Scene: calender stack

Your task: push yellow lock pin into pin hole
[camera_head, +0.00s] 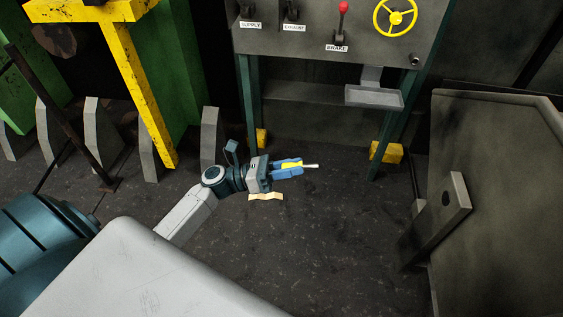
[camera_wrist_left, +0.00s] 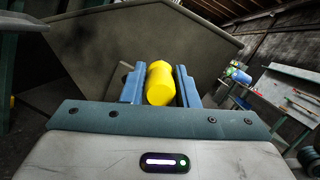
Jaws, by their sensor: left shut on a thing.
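The yellow lock pin (camera_head: 290,165) is held between the blue fingers of my left gripper (camera_head: 292,167). Its pale thin tip sticks out to the right beyond the fingers. In the left wrist view the yellow end of the pin (camera_wrist_left: 160,82) sits between the two fingers of the left gripper (camera_wrist_left: 160,86). The gripper is in open space in front of the control stand, apart from it. I cannot surely identify the pin hole; a small dark round spot shows on the grey bracket (camera_head: 455,203) at the right. My right gripper is not in view.
The control stand (camera_head: 310,38) has labelled levers, a yellow wheel (camera_head: 395,17) and a small tray (camera_head: 374,97). A large dark grey panel (camera_head: 490,150) stands at the right. A yellow frame (camera_head: 143,90) is at the left. The floor (camera_head: 340,240) between is mostly clear.

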